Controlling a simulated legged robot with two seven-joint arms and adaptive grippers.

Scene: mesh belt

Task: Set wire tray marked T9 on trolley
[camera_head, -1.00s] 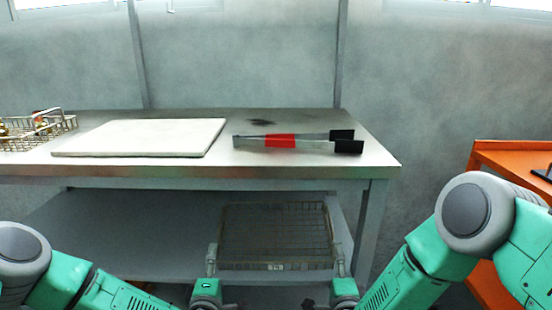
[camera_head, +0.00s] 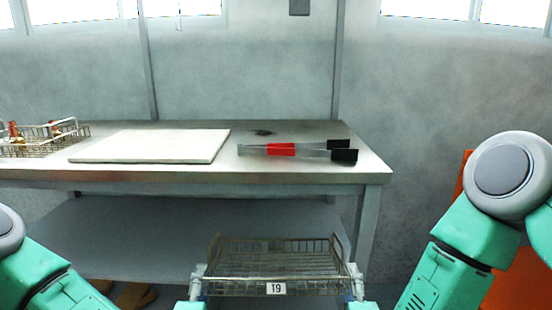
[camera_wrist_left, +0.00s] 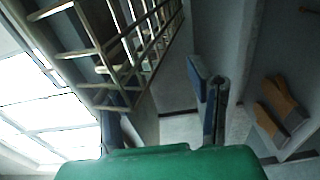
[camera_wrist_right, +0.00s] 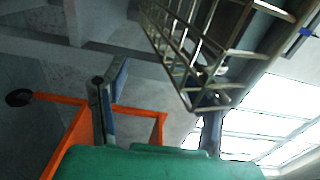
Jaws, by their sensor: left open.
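The wire tray (camera_head: 277,262) is level in front of the table, with a white label (camera_head: 276,288) on its near side; the label looks like T9 or 19. My left gripper (camera_head: 197,276) is at its left end, and my right gripper (camera_head: 355,278) is at its right end. In the left wrist view, the fingers (camera_wrist_left: 160,115) are apart, one beside the tray's mesh (camera_wrist_left: 125,60). In the right wrist view, the fingers (camera_wrist_right: 155,115) are also apart, one by the mesh (camera_wrist_right: 190,60). Contact is unclear. An orange stand (camera_head: 515,275), perhaps the trolley, is partly hidden behind my right arm.
The steel table (camera_head: 240,172) holds a white board (camera_head: 150,146), red-banded tongs (camera_head: 283,149) and another wire basket (camera_head: 45,148) with small items. Its lower shelf (camera_head: 130,240) looks bare where visible. Brown objects (camera_wrist_left: 283,105) lie low at the left.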

